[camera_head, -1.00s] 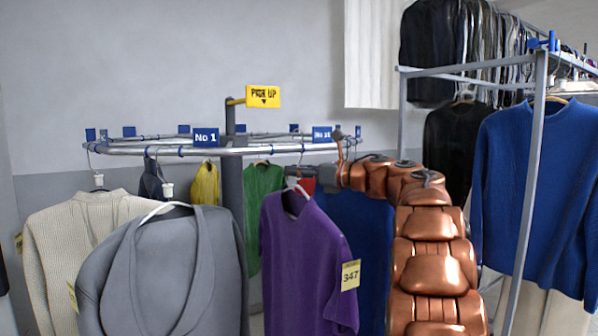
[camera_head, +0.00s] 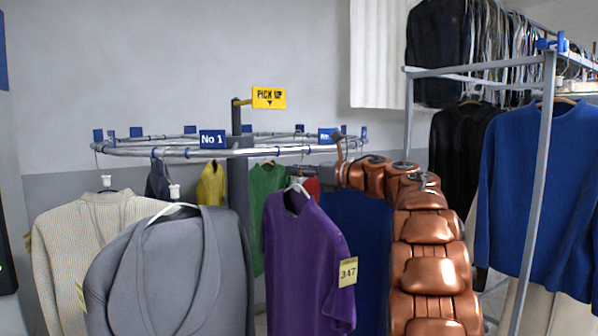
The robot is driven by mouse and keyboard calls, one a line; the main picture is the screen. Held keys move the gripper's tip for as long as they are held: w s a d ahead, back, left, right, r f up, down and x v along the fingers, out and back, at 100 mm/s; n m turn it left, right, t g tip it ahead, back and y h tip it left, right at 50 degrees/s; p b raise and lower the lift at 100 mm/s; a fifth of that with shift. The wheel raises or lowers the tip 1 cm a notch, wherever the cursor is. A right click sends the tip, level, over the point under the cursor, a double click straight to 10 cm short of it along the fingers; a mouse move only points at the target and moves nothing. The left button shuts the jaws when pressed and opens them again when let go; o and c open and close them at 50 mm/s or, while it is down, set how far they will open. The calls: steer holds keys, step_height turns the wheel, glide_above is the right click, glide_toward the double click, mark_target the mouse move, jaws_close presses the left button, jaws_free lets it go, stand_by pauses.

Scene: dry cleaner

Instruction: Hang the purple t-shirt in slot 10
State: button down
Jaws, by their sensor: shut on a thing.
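The purple t-shirt (camera_head: 300,262) hangs on a white hanger (camera_head: 297,188) in front of the round rail, with a yellow tag reading 347. My gripper (camera_head: 292,171) is shut on the hanger near its top, just below the front right of the rail. The fingers are small and partly lost against the clothes behind. The round rail (camera_head: 290,149) carries blue number signs. One reads No 1 (camera_head: 212,139); a second blue sign (camera_head: 328,135), above my gripper, is too small to read surely. I cannot tell which sign is slot 10.
A grey jacket (camera_head: 175,275) and a cream sweater (camera_head: 80,260) hang on the left of the rail. Yellow (camera_head: 210,184), green (camera_head: 262,215) and blue (camera_head: 355,240) clothes hang behind. A metal rack with a blue sweater (camera_head: 535,190) stands at right.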

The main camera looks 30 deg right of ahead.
steer(key=shift+f+b, duration=1.85)
steer(key=shift+b, duration=0.65)
stand_by(0.6)
steer(key=c, duration=0.9)
jaws_free()
steer(key=shift+o, duration=0.2)
steer(key=v, duration=1.2)
steer(key=s+a+b, duration=0.1)
steer(key=s+b, duration=0.9)
steer(key=s, duration=0.6)
steer(key=shift+a, duration=0.2)
